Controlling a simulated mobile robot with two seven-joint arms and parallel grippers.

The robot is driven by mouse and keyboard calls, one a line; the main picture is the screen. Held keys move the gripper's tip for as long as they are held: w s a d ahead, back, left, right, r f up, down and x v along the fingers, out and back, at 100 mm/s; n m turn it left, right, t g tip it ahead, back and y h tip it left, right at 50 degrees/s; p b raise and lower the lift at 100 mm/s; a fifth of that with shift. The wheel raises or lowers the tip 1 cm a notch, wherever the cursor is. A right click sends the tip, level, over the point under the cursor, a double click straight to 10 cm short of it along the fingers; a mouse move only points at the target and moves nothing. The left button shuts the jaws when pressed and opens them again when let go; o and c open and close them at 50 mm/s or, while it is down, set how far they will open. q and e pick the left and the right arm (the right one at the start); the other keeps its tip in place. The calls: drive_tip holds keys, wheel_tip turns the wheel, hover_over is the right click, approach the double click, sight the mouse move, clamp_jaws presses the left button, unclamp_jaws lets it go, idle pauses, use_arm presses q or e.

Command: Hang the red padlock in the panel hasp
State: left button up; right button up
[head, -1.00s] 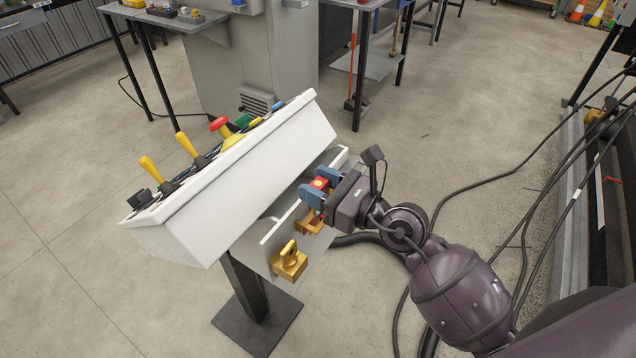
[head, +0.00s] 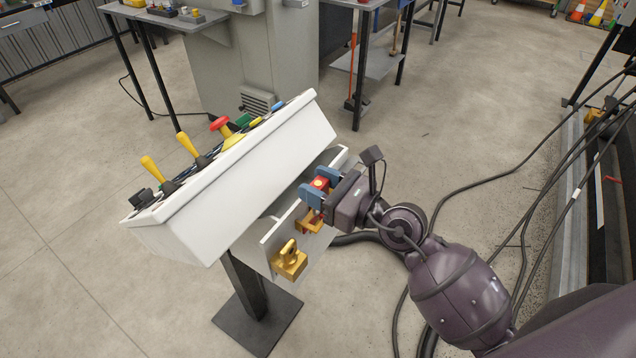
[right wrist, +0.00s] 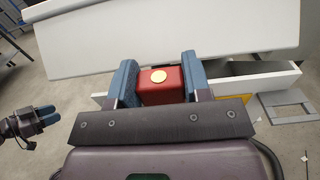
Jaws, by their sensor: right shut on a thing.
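The red padlock (head: 320,183) is a small red block with a round gold spot, and it also shows in the right wrist view (right wrist: 162,88). My right gripper (head: 318,190) is shut on it, with a blue finger on each side, in front of the white panel under the console. An orange-yellow hasp part (head: 311,220) shows just below the gripper at the panel. The padlock's shackle is hidden, so I cannot tell whether it touches the hasp. My left gripper (right wrist: 46,116) shows at the left of the right wrist view; its opening is unclear.
The white console (head: 235,180) with levers and a red knob stands just above the panel. A yellow block with a loop (head: 289,262) is on the panel's lower left. Black cables (head: 480,185) lie on the floor at right. Open floor lies around the console's stand.

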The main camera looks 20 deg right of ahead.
sight(318, 213)
use_arm(q)
drive_tip(key=shift+w+r+p, duration=0.2)
drive_tip(key=shift+r+p, duration=0.25)
drive_tip(key=shift+r, duration=0.15)
idle(1.0)
drive_tip(key=shift+g, duration=0.3)
drive_tip(key=shift+s+f+b, duration=0.3)
drive_tip(key=shift+f+b, duration=0.3)
drive_tip(key=shift+f, duration=0.25)
drive_tip(key=shift+s+f+b, duration=0.25)
drive_tip(key=shift+f+b, duration=0.3)
drive_tip(key=shift+f, duration=0.35)
drive_tip(key=shift+s+f+b, duration=0.3)
drive_tip(key=shift+f+b, duration=0.3)
drive_tip(key=shift+f, duration=0.25)
use_arm(e)
drive_tip(key=shift+f, duration=2.6)
drive_tip(key=o, duration=1)
drive_tip(key=shift+o, duration=0.2)
use_arm(q)
drive_tip(key=shift+r, duration=0.1)
